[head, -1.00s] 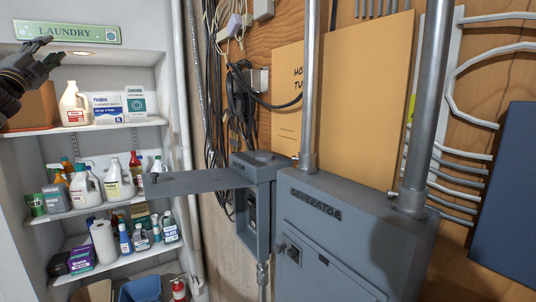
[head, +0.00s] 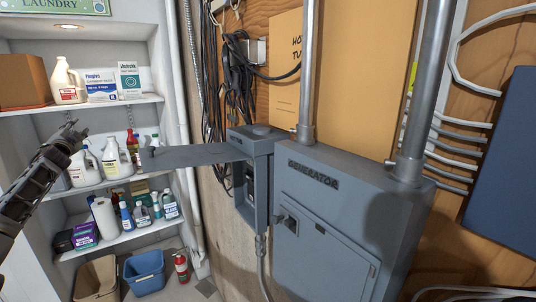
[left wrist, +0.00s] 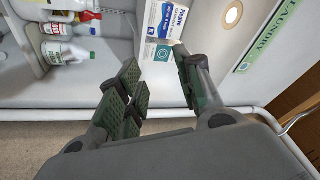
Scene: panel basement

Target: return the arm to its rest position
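My left gripper (head: 70,134) is at the left edge of the head view, dark and pointing upward, in front of the laundry shelves. In the left wrist view the two fingers of the left gripper (left wrist: 160,72) stand apart with a clear gap and nothing between them, so it is open and empty. My right gripper is in neither view.
An open grey breaker box (head: 255,190), its door (head: 195,156) sticking out left, stands beside the generator panel (head: 325,215). Shelves (head: 115,181) of bottles and boxes are at left. A blue bin (head: 145,272) and red extinguisher (head: 181,267) stand below.

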